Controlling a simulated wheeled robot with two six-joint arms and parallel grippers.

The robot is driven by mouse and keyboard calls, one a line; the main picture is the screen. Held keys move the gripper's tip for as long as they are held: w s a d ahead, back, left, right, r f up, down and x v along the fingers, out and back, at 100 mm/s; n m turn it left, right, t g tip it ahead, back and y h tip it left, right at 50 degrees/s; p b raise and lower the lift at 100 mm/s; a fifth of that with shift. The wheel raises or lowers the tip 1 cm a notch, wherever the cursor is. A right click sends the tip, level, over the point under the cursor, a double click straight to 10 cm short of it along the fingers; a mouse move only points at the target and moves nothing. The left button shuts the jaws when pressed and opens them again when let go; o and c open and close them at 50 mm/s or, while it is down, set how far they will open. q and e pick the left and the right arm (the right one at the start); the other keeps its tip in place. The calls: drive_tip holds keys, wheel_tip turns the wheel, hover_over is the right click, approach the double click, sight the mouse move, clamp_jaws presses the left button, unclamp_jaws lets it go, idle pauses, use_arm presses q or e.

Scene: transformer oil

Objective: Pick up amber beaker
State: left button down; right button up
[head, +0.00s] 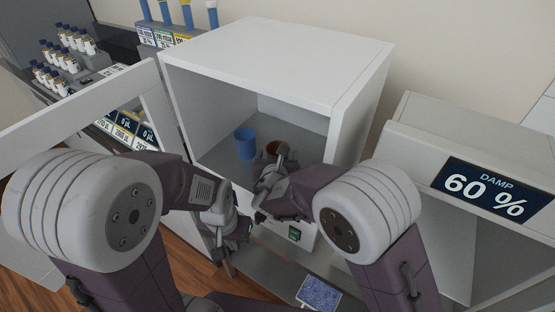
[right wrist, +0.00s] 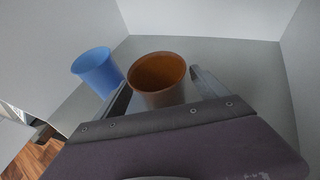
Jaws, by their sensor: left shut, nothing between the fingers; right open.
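The amber beaker (head: 274,148) stands upright inside the open white cabinet, partly hidden by my right gripper (head: 272,172). In the right wrist view the amber beaker (right wrist: 158,72) is between the two open fingers, with a finger on each side. I cannot tell whether they touch it. A blue beaker (head: 245,143) stands to its left and shows in the right wrist view (right wrist: 97,70) outside the left finger. My left gripper (head: 228,240) is shut and empty, low in front of the cabinet.
The white cabinet (head: 270,58) encloses the beakers, with walls at the back and sides. Its door (head: 75,118) swings open to the left. A grey unit with a damp display (head: 484,190) stands at right. Racks of bottles (head: 70,50) are at the far left.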

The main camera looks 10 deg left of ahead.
drive_tip(key=shift+w, duration=0.1)
drive_tip(key=shift+d, duration=0.1)
drive_tip(key=c, duration=1.5)
wheel_tip(320, 180, up, 10)
drive_tip(key=shift+r+p, duration=0.1)
drive_tip(key=shift+p, duration=0.95)
drive_tip(key=o, duration=0.6)
drive_tip(key=shift+c, duration=0.2)
drive_tip(key=c, duration=0.6)
